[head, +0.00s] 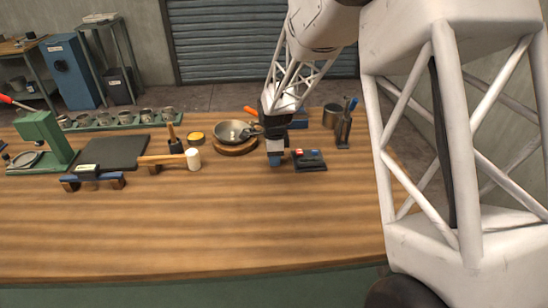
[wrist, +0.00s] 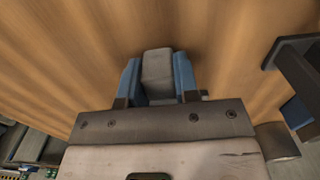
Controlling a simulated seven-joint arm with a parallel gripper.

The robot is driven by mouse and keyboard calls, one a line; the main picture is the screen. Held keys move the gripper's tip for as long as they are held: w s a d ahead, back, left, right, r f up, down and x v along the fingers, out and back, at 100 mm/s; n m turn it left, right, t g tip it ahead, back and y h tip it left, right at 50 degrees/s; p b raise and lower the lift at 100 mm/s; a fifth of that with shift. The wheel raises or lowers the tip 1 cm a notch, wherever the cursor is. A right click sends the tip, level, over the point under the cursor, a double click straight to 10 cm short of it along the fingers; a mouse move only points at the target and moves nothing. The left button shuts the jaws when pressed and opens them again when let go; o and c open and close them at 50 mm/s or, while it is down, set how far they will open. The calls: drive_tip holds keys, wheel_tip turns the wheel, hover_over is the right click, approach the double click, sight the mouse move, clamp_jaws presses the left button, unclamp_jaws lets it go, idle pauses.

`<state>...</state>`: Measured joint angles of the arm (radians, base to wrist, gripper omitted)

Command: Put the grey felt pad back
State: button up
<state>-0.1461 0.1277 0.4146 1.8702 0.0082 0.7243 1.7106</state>
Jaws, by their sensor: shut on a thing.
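The grey felt pad (wrist: 157,72) is a small grey block in the wrist view, held between the two blue fingers of my gripper (wrist: 158,80). In the head view my gripper (head: 275,160) points down over the table, just left of a small black rack (head: 310,167) that holds a red piece and dark pieces. I cannot make out the pad clearly there. In the wrist view a dark edge, seemingly of this rack (wrist: 297,68), shows at the right, apart from the pad. Bare wood lies beyond the pad.
A metal bowl (head: 232,132) sits on a round wooden base (head: 236,149) left of my gripper. A mallet (head: 193,160), a yellow tin (head: 196,138) and a dark board (head: 110,152) lie further left. A tool holder (head: 343,134) stands right. The front of the table (head: 180,230) is clear.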

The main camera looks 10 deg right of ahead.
drive_tip(key=shift+f, duration=0.15)
drive_tip(key=o, duration=0.9)
wheel_tip(320, 180, up, 12)
drive_tip(key=shift+r, duration=0.15)
idle(0.5)
idle(0.7)
